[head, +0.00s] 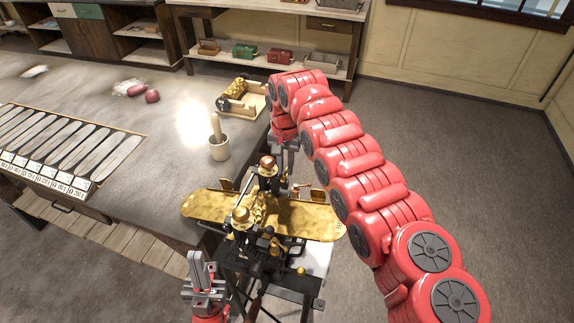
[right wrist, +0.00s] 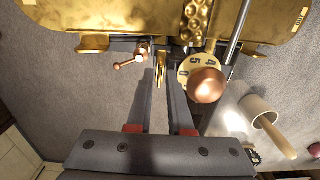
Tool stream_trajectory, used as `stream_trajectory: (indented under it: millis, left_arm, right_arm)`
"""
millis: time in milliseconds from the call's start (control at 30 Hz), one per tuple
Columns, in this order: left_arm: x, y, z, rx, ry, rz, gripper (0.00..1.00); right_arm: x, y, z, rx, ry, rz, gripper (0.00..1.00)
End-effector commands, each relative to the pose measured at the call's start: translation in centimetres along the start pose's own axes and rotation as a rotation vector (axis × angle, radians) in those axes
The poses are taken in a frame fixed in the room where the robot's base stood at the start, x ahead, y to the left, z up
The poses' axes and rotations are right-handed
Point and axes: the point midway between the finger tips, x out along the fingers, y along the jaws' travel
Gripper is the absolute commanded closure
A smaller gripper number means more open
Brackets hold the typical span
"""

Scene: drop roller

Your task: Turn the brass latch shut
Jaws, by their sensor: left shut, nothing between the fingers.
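The drop roller (head: 262,215) is a brass and black machine on a stand at the table's corner, with a long brass tray (head: 315,222). In the right wrist view a small copper-coloured handle (right wrist: 131,61) sticks out beneath the brass body, and a thin brass piece (right wrist: 160,70) hangs beside it. I cannot tell for certain which is the latch. My right gripper (right wrist: 168,80) is open, its fingers reaching toward that thin piece; contact is unclear. In the head view its fingers are hard to make out. My left gripper (head: 203,268) is shut and empty, in front of the machine's left side.
A numbered dial with a copper knob (right wrist: 207,84) sits close right of my right fingers. A mortar with pestle (head: 219,148) and a wooden tray (head: 242,100) stand on the table (head: 175,125). The floor at right (head: 480,150) is clear.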

Motion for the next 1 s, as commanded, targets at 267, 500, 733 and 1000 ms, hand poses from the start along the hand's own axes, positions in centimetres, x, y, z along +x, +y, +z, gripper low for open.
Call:
stream_trajectory:
  millis: [267,500,733,1000]
  left_arm:
    - [0.0,0.0,0.0,0.000,0.000,0.000,1.00]
    - [0.0,0.0,0.0,0.000,0.000,0.000,1.00]
    - [-0.9,0.1,0.2,0.000,0.000,0.000,1.00]
    - [-4.3,0.2,0.7,0.000,0.000,0.000,1.00]
  right_arm:
    - [0.0,0.0,0.0,0.000,-0.001,0.000,1.00]
    - [0.0,0.0,0.0,0.001,-0.001,0.001,1.00]
    - [0.3,0.1,0.0,0.029,-0.002,0.001,1.00]
    - [0.7,0.0,0.1,0.173,0.001,-0.002,1.00]
